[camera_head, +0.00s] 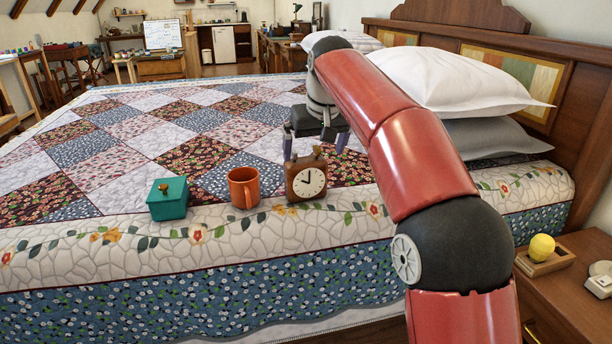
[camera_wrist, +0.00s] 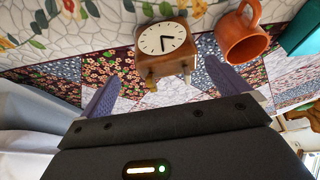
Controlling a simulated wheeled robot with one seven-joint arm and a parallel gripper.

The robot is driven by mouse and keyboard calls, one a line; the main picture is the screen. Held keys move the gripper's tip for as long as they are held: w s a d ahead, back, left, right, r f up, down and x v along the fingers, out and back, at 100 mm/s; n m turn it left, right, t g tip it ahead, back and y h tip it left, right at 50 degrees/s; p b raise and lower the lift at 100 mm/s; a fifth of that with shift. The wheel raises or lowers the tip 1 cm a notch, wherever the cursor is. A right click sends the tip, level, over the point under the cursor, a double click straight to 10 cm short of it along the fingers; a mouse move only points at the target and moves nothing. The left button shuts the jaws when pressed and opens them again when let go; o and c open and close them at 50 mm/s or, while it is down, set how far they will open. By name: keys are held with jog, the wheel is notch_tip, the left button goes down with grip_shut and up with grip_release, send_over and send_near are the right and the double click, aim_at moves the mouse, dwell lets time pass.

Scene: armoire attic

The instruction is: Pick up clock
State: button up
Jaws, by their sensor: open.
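The clock (camera_head: 306,180) is a small brown wooden block with a round white face and dark hands. It stands upright on the quilt near the bed's front edge. In the wrist view the clock (camera_wrist: 165,44) lies ahead of the fingers, a little beyond their tips and roughly between their lines. My gripper (camera_head: 315,146) is just above and behind the clock in the head view. Its purple fingers are spread wide and empty; they also show in the wrist view (camera_wrist: 160,80). I cannot tell whether a finger touches the clock.
An orange mug (camera_head: 243,188) stands close to the left of the clock. A teal lidded box (camera_head: 168,199) is farther left. White pillows (camera_head: 450,80) and the wooden headboard (camera_head: 510,65) are at the right. The quilt (camera_head: 110,150) behind the box is clear.

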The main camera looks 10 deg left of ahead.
aim_at(307, 161)
jog(key=shift+w+a+f, duration=0.2)
jog(key=shift+w+a, duration=0.05)
jog(key=shift+a, duration=0.35)
jog(key=shift+w+a+f, duration=0.15)
jog(key=shift+a+f, duration=0.05)
jog(key=shift+f, duration=0.05)
jog(key=b+x, duration=0.1)
jog(key=x, duration=0.6)
jog(key=shift+f, duration=0.15)
jog(key=shift+d, duration=0.1)
jog(key=c, duration=0.9)
jog(key=shift+c, duration=1.1)
